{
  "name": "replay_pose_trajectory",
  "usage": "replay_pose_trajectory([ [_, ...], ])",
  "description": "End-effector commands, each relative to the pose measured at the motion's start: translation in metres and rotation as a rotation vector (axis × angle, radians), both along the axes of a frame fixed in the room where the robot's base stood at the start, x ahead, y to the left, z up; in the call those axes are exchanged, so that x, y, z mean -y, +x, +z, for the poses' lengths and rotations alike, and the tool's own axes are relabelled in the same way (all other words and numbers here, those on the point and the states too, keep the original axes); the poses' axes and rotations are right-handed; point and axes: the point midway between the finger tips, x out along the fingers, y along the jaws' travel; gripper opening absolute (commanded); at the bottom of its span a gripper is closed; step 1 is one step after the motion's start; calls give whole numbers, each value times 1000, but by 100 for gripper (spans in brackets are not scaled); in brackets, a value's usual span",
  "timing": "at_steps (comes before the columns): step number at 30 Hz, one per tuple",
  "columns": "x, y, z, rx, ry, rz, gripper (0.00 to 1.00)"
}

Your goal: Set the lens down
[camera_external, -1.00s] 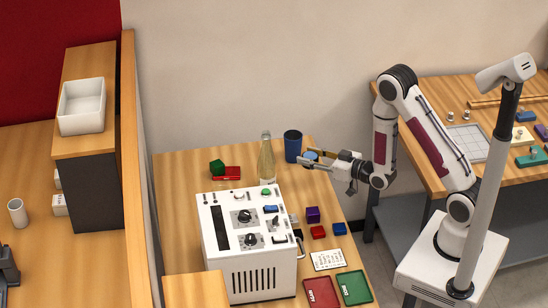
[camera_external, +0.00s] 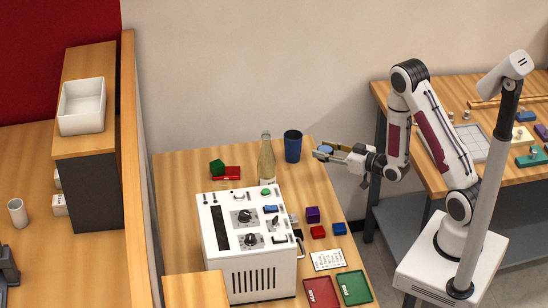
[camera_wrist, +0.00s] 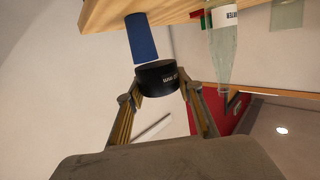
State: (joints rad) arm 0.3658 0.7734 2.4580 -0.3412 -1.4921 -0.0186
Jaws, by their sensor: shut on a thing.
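The lens is a short black cylinder (camera_wrist: 158,76) with white lettering on its side. My gripper (camera_external: 325,150) is shut on it, with one finger on each side, as the wrist view (camera_wrist: 160,90) shows. In the external view the lens (camera_external: 325,149) is a small disc with a bluish face between the fingertips. It is held in the air to the right of the blue cup, near the table's back right edge.
The blue cup (camera_external: 293,146) and a clear bottle (camera_external: 266,160) stand close by on the wooden table (camera_external: 185,180). A white machine (camera_external: 245,278) fills the front.

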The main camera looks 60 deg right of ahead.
Motion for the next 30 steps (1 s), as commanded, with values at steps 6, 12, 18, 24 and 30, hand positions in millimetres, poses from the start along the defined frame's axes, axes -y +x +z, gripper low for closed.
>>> replay_pose_trajectory([
  [6, -7, -15, -2, -9, 5, 98, 11],
  [12, -22, -29, -2, -13, 9, 201, 11],
  [18, -42, -46, -2, -15, 12, 316, 11],
  [24, -66, -65, -1, -13, 13, 440, 11],
  [30, -96, -87, 2, -5, 12, 578, 11],
])
